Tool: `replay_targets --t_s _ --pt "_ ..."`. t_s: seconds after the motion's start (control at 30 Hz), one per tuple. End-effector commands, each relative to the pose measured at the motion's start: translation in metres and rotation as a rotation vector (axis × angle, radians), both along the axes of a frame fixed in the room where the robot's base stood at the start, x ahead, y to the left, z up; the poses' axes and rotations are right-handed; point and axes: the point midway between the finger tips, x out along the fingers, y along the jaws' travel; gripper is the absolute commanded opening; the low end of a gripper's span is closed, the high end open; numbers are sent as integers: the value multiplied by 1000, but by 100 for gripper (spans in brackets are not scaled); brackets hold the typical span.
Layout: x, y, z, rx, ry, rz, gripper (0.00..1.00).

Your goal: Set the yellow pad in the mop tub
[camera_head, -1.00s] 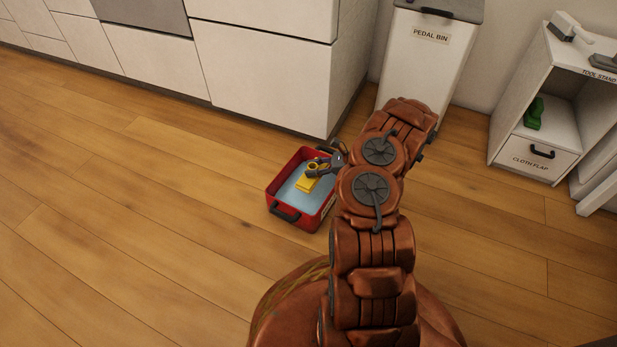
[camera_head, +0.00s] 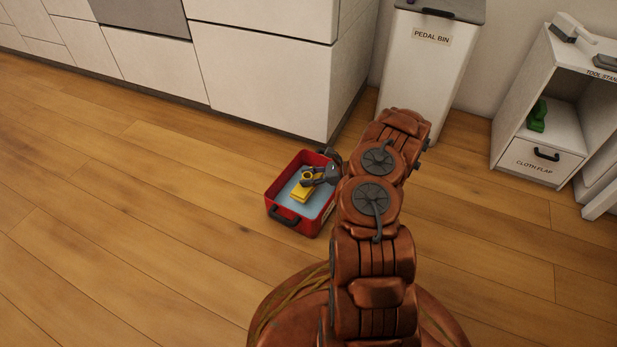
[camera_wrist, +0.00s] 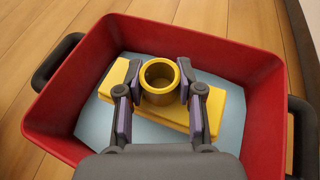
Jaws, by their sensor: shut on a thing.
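The yellow pad (camera_wrist: 228,112) is a flat block with a raised round hollow collar on top. It lies within the walls of the red mop tub (camera_wrist: 265,65), over the tub's pale blue bottom; I cannot tell if it touches the bottom. My gripper (camera_wrist: 162,85) is shut on the pad's collar, one finger on each side. In the head view the pad (camera_head: 301,193) shows inside the tub (camera_head: 283,183), with my gripper (camera_head: 308,178) reaching in from the right. The fingers hide part of the pad.
A white pedal bin (camera_head: 425,75) stands behind my arm. A white tool stand (camera_head: 507,130) at right holds a green thing (camera_head: 538,115) above a drawer marked cloth flap (camera_head: 540,160). White cabinets (camera_head: 265,70) stand behind the tub. The wooden floor (camera_head: 130,240) at left is clear.

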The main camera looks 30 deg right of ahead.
Motion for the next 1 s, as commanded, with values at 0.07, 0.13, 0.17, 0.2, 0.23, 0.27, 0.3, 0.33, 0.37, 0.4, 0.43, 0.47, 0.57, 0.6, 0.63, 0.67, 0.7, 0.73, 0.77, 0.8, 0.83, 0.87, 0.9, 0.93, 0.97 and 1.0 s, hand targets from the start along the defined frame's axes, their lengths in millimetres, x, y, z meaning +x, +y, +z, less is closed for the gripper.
replay_targets --t_s 0.07,0.13,0.17,0.2,0.23,0.27,0.3,0.33,0.37,0.4,0.43,0.47,0.57,0.6,0.63,0.67,0.7,0.73,0.77,0.8,0.83,0.87,0.9,0.93,0.97,1.0 --pt "0 0 -2 0 0 0 0" --pt "0 0 -4 0 0 0 0" --pt "0 0 -4 0 0 0 0" --pt "0 0 -5 0 0 0 0" --pt "0 0 -6 0 0 0 0" --pt "0 0 -7 0 0 0 0" --pt "0 0 -8 0 0 0 0" --pt "0 0 -9 -1 1 0 0" --pt "0 0 -9 -1 0 -1 0" --pt "0 0 -9 0 0 -1 0" --pt "0 0 -9 0 0 -1 0" --pt "0 0 -9 0 0 -1 37" --pt "0 0 -9 0 0 -1 48" --pt "0 0 -9 0 0 0 52" --pt "0 0 -9 0 0 -1 55" --pt "0 0 -9 -1 1 0 58" --pt "0 0 -9 -1 1 0 61" --pt "0 0 -9 -1 1 0 61" --pt "0 0 -9 -1 1 0 61" --pt "0 0 -9 -1 1 0 61" --pt "0 0 -9 -1 1 0 61" --pt "0 0 -9 -1 1 0 61" --pt "0 0 -9 -1 1 0 61" --pt "0 0 -9 -1 1 0 61" --pt "0 0 -9 -1 0 -1 61" --pt "0 0 -9 0 0 -1 61"
